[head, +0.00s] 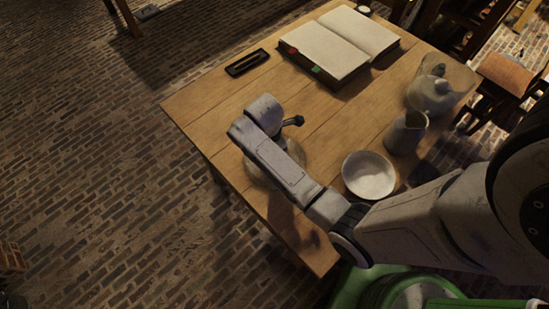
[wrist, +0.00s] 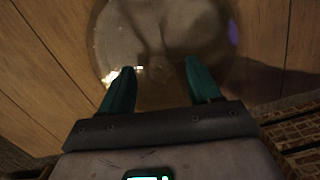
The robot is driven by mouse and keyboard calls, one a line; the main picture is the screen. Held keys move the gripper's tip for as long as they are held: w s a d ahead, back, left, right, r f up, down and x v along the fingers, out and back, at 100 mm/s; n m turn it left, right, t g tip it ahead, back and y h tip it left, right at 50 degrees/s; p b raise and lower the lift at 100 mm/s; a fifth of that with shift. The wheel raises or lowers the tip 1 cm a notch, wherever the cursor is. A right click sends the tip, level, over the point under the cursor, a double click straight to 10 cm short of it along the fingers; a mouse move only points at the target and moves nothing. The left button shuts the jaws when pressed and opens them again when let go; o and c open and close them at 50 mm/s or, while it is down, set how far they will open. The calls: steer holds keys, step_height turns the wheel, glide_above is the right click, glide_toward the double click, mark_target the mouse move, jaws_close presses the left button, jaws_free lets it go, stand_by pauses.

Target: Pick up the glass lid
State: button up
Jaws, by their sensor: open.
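A round, clear glass piece, which looks like the glass lid (wrist: 165,40), fills the upper middle of the wrist view, with bright glints near its left edge. In the head view the glass lid (head: 256,174) shows partly on the near left of the table, mostly hidden behind my arm. My gripper (wrist: 158,76) is open, with its two green fingers apart. The fingertips overlap the near part of the glass in the wrist view. I cannot tell whether they touch it. In the head view my arm hides the fingers.
A white bowl (head: 369,174) stands right of my forearm on the wooden table (head: 215,105). An open book (head: 340,43) and a black tray (head: 247,63) lie farther back.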

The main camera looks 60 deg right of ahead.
steer(key=shift+s+d+f, duration=0.1)
steer(key=shift+f, duration=0.85)
jaws_close()
